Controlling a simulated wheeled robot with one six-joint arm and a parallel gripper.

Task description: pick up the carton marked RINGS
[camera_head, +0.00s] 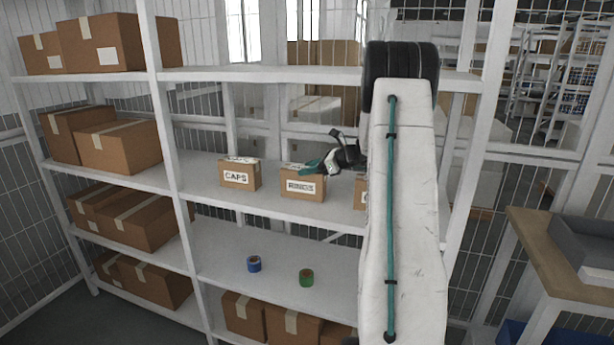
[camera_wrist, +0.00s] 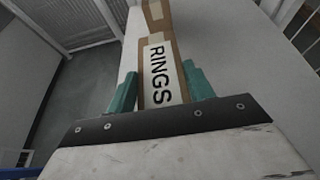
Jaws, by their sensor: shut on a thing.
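The carton marked RINGS (camera_head: 303,187) is a small brown box with a white label on the middle shelf (camera_head: 268,203). In the wrist view the RINGS carton (camera_wrist: 158,68) stands between the two teal fingers, its label facing the camera. My gripper (camera_head: 316,166) reaches in from the right at the carton's upper part. In the wrist view my gripper (camera_wrist: 160,92) is shut on the RINGS carton. I cannot tell whether the carton's base is clear of the shelf.
The CAPS carton (camera_head: 237,175) stands to the left on the same shelf. Another carton (camera_head: 361,193) is partly hidden behind my arm at the right. A blue tape roll (camera_head: 254,264) and a green one (camera_head: 306,278) lie on the shelf below. A workbench (camera_head: 545,262) stands at right.

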